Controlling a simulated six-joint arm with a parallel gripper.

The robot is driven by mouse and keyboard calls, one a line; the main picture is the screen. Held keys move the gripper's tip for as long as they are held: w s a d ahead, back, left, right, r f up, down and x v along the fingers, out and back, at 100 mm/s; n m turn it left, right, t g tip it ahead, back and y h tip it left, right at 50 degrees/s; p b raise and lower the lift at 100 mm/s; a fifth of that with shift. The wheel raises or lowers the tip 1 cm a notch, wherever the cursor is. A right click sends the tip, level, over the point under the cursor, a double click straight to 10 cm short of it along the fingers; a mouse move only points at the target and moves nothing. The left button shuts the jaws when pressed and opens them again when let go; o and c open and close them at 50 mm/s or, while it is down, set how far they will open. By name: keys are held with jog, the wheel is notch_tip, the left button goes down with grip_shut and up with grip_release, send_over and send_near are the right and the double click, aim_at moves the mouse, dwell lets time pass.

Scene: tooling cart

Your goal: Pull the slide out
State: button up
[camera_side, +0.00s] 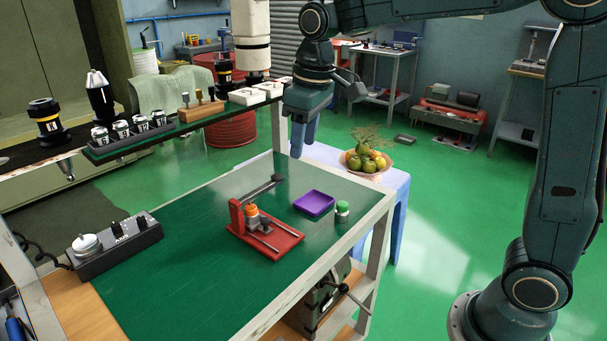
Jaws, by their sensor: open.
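A red fixture (268,238) stands on the green top of the cart (190,235). It has an upright red post at its left, a dark lever (262,188) reaching up to the right, and thin metal rods along its base. An orange-topped grey piece (251,216) sits beside the post. I cannot tell which part is the slide. My gripper (298,140) points down in the air, above and behind the fixture, apart from it. It is open, with nothing seen between its fingers; the finger gap is hard to make out.
A purple tray (314,204) and a green-capped jar (342,211) stand right of the fixture. A control box (117,240) sits at the left front. The middle cart top is clear.

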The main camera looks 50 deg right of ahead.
jog(key=n+g, duration=0.1)
jog(key=g, duration=0.1)
send_over(265, 219)
notch_tip(265, 219, down, 7)
jog(key=shift+f, duration=0.15)
jog(key=shift+f, duration=0.15)
notch_tip(265, 219, down, 14)
jog(key=shift+r, duration=0.25)
dwell(0.4)
grip_shut()
